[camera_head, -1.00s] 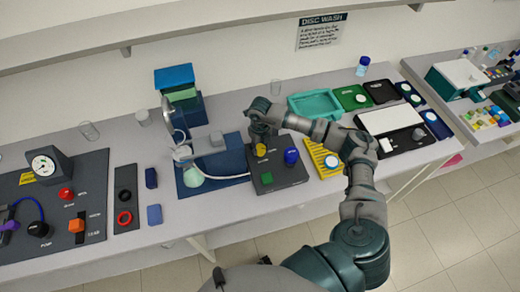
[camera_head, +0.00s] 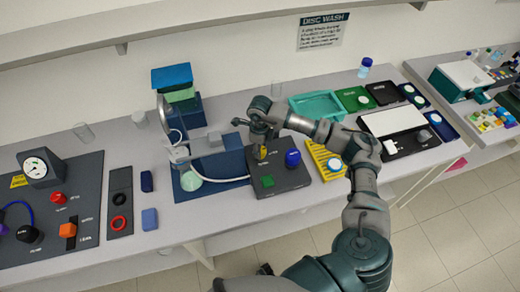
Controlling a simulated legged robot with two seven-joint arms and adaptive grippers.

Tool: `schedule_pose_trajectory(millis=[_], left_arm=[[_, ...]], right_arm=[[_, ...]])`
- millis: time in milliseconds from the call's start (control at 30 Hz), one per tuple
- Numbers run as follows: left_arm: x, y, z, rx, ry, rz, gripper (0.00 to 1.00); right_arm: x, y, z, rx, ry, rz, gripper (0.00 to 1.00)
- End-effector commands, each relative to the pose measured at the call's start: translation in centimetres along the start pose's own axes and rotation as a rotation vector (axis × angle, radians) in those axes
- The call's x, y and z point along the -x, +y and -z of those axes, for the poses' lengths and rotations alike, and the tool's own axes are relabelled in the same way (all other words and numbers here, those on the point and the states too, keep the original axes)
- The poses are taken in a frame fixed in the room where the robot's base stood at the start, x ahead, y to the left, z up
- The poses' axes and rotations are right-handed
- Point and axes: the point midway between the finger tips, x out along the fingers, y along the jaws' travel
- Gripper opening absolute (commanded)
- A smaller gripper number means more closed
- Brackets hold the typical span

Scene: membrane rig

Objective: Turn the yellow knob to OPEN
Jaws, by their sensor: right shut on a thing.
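The yellow knob (camera_head: 261,153) stands on a dark panel (camera_head: 290,181) near the middle of the bench. My right gripper (camera_head: 261,143) points down from above and is shut on the yellow knob, hiding its upper part. The panel's lettering is too small to read. My left gripper is not in view.
A blue stand (camera_head: 221,165) with a white hose is just left of the panel. A yellow rack (camera_head: 322,158) is close on the right, and a teal tray (camera_head: 317,105) lies behind. The bench front edge is clear.

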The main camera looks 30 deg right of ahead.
Motion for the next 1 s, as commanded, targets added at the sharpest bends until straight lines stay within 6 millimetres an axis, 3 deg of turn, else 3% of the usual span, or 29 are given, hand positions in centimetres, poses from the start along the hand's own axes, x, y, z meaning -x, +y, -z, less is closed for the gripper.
schedule_pose_trajectory(millis=[433,467,533,867,1000], left_arm=[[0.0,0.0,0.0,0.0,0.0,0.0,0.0],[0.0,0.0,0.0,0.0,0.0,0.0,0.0],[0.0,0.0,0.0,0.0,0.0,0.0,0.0],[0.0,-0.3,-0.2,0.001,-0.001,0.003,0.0],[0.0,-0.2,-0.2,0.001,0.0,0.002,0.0]], right_arm=[[0.7,-0.4,-0.3,0.003,-0.016,0.012,0.1],[0.7,-0.4,-0.3,0.003,-0.016,0.012,0.52],[0.6,-0.4,-0.2,0.003,-0.014,0.011,0.69],[0.4,-0.1,-0.1,0.006,-0.006,0.005,0.7],[1.9,-0.1,-0.1,0.007,-0.008,0.006,0.7]])
